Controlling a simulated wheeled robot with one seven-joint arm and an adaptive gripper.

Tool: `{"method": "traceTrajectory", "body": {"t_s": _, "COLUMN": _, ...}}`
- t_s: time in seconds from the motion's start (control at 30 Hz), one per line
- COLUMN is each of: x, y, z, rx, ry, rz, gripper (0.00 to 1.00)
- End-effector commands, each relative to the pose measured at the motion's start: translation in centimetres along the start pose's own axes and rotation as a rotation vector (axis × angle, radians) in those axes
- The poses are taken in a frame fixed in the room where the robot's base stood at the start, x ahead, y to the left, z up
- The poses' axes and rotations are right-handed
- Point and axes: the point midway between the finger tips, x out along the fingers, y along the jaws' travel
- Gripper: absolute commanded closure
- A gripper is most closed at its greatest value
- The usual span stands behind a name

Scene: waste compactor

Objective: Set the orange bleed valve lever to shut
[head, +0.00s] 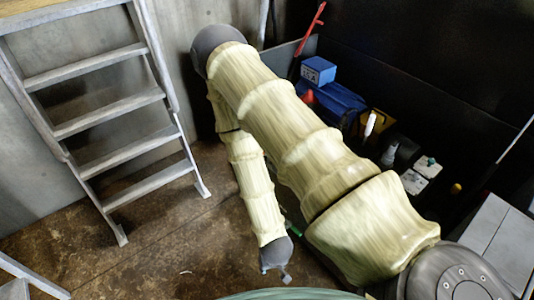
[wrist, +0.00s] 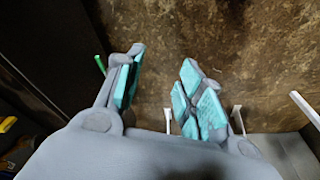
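I cannot make out an orange bleed valve lever in either view; my arm covers much of the middle of the head view. A red bar (head: 309,42) slants up at the back, and a small red-orange piece (head: 307,97) shows beside a blue item; I cannot tell whether either is a valve part. My gripper (wrist: 163,82) is open and empty in the wrist view, its teal-padded fingers apart above the brown floor. In the head view my gripper (head: 276,266) hangs low at the end of my folded arm, touching nothing that I can see.
A grey step ladder (head: 108,121) stands at the left. A blue box (head: 319,70) and several small items lie along the dark wall (head: 440,75) at right. A green rod (wrist: 100,65) shows left of my gripper in the wrist view. Brown floor (head: 150,240) is open between ladder and arm.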

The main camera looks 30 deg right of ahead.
Motion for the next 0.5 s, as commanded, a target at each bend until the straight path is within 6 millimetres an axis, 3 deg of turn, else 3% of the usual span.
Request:
{"method": "traceTrajectory", "body": {"t_s": 0.03, "x": 3.0, "y": -0.5, "z": -2.1, "rx": 0.086, "ry": 0.062, "rz": 0.002, "gripper": 0.62}}
{"method": "traceTrajectory", "body": {"t_s": 0.1, "x": 4.9, "y": -1.0, "z": -5.1, "rx": 0.215, "ry": 0.143, "rz": 0.002, "gripper": 0.62}}
{"method": "traceTrajectory", "body": {"t_s": 0.3, "x": 9.2, "y": -1.9, "z": -13.4, "rx": 0.583, "ry": 0.372, "rz": -0.033, "gripper": 0.62}}
{"method": "traceTrajectory", "body": {"t_s": 0.5, "x": 11.9, "y": -2.4, "z": -21.3, "rx": 0.947, "ry": 0.596, "rz": -0.12, "gripper": 0.62}}
